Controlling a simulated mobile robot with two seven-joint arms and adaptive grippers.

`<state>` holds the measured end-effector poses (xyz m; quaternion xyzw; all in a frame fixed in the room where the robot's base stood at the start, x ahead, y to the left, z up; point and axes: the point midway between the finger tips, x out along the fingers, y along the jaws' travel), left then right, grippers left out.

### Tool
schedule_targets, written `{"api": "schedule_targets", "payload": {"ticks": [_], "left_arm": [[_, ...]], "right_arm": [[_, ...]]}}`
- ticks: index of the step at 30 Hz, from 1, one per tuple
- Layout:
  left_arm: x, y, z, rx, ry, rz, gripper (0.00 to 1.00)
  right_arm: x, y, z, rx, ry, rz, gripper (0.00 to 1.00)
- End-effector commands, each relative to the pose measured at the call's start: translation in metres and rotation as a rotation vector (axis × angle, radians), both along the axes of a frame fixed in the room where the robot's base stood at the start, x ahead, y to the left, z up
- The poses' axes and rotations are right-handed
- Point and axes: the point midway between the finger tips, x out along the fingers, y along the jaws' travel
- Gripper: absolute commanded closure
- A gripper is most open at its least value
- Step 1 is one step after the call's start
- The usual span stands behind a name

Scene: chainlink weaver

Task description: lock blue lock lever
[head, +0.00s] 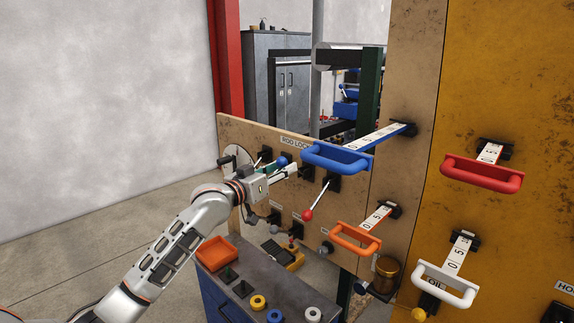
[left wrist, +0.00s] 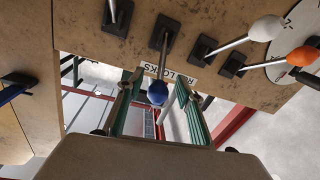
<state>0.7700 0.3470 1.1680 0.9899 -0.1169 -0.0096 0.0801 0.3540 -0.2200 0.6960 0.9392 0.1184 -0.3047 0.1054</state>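The blue lock lever has a blue ball knob (head: 283,161) on a metal shaft, on the tan panel near the "ROD LOCKS" label. In the left wrist view its knob (left wrist: 157,93) appears between my two green-padded fingers, with a visible gap on each side. The shaft runs up to a black slotted mount (left wrist: 165,37). My left gripper (head: 280,169) is open at the panel, its fingers on either side of the knob in the picture. Contact with the knob does not show. My right gripper is not in view.
A red-knobbed lever (head: 308,214) and a large blue handle (head: 340,157) are close to the right of the gripper. White (left wrist: 267,28) and orange (left wrist: 301,58) knobs are nearby. A workbench (head: 270,273) with an orange tray (head: 218,252) stands below.

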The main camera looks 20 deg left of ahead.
Motion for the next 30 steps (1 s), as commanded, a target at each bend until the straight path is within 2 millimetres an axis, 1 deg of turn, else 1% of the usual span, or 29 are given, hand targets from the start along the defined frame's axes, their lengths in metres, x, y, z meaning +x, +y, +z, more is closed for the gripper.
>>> {"api": "schedule_targets", "payload": {"ticks": [1,6,10,17,18,20,21,22,30], "left_arm": [[0.008,-0.002,0.002,-0.001,-0.001,0.000,0.64],[0.023,-0.005,0.000,0.000,0.000,0.000,0.64],[0.028,-0.007,0.001,0.001,-0.001,-0.001,0.64],[0.029,-0.007,0.000,0.001,-0.001,-0.001,0.64],[0.029,-0.007,0.000,0.001,-0.001,-0.001,0.69],[0.029,-0.007,0.000,0.001,-0.001,-0.001,0.84],[0.029,-0.007,0.000,0.001,-0.001,-0.001,0.95],[0.029,-0.007,0.000,0.001,-0.001,-0.001,1.00],[0.030,-0.007,-0.002,-0.001,-0.007,-0.001,1.00]], "right_arm": [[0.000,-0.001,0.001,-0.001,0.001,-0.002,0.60],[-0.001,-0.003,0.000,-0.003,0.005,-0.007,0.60],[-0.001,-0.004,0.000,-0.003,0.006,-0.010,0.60],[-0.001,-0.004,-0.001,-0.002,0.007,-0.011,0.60],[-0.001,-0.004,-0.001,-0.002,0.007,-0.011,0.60],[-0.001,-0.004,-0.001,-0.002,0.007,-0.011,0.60],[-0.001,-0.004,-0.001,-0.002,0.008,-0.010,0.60],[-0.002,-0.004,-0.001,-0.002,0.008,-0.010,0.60],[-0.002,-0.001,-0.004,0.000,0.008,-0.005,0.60]]}}
